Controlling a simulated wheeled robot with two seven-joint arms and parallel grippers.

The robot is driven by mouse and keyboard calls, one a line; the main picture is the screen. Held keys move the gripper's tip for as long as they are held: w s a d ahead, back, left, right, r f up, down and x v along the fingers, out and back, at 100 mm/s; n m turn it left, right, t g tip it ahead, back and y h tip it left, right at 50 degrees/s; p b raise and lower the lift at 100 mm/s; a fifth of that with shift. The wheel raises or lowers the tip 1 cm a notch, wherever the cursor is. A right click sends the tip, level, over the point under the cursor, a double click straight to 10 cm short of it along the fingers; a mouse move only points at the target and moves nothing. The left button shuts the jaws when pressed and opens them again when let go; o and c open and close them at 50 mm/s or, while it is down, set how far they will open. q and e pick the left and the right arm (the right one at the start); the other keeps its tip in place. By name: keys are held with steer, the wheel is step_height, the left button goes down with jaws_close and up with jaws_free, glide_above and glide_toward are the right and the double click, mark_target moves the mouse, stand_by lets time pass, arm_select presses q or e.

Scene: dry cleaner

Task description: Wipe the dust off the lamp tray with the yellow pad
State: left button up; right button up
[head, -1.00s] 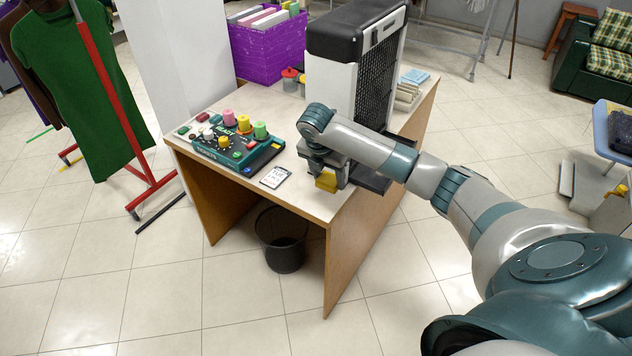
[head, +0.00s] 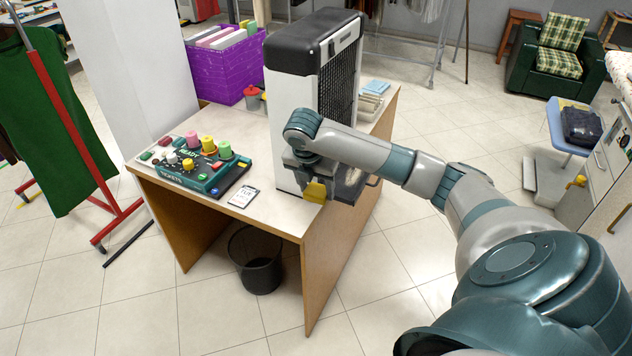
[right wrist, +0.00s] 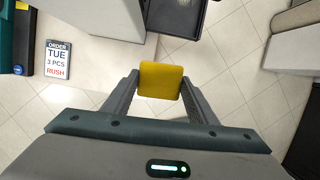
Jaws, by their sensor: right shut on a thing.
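My right gripper (head: 316,188) is shut on the yellow pad (head: 315,193), holding it beside the front corner of the white-and-black machine. The pad also shows between the fingers in the right wrist view (right wrist: 160,82). The black lamp tray (right wrist: 180,18) sticks out from the machine at the top of that view. It lies beyond the pad, with a clear gap between them there. In the head view my arm partly hides the tray (head: 350,190). My left gripper is not in view.
The machine (head: 300,75) stands on the table. A teal ticket device (head: 190,170) and an order card (head: 243,197) lie left of the gripper. A purple crate (head: 222,70) stands behind. A black waste bin (head: 257,262) is on the floor below.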

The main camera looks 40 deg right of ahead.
steer(key=shift+o, duration=0.5)
steer(key=shift+a+r, duration=0.1)
steer(key=shift+a, duration=0.35)
steer(key=s+a+r+m+g, duration=0.2)
steer(key=s+a+r+m, duration=0.1)
steer(key=a+m, duration=0.65)
steer(key=s+a+r+m+g, duration=0.25)
steer(key=a+m, duration=0.35)
steer(key=a, duration=0.6)
steer(key=shift+s+a+r+m+y, duration=0.55)
steer(key=shift+s+a+m, duration=0.2)
steer(key=shift+s+m, duration=0.5)
steer(key=shift+s+a+r+m+y, duration=0.45)
steer(key=shift+s+a+r+m, duration=0.25)
steer(key=shift+s+m, duration=0.5)
steer(key=shift+s+a+r+m+y, duration=0.5)
steer(key=shift+s+a+m, duration=0.3)
steer(key=shift+s+m, duration=0.45)
steer(key=shift+w+d, duration=0.1)
